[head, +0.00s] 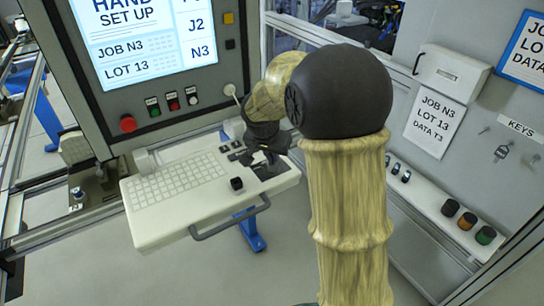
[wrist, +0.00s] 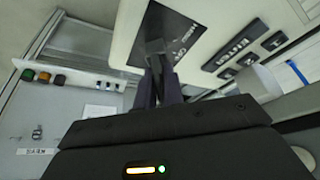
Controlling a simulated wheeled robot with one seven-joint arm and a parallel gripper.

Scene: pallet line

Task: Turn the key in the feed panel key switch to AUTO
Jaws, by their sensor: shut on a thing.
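My gripper (head: 272,158) is over the dark switch plate (head: 267,173) at the right end of the light keyboard console (head: 215,208). In the wrist view the gripper (wrist: 156,68) is shut on the small dark head of the key (wrist: 154,46), at the plate (wrist: 180,22).
A screen (head: 150,35) stands above a red mushroom button (head: 128,124) and several small buttons. At right, a key hangs (head: 501,152) beside a KEYS label (head: 521,128).

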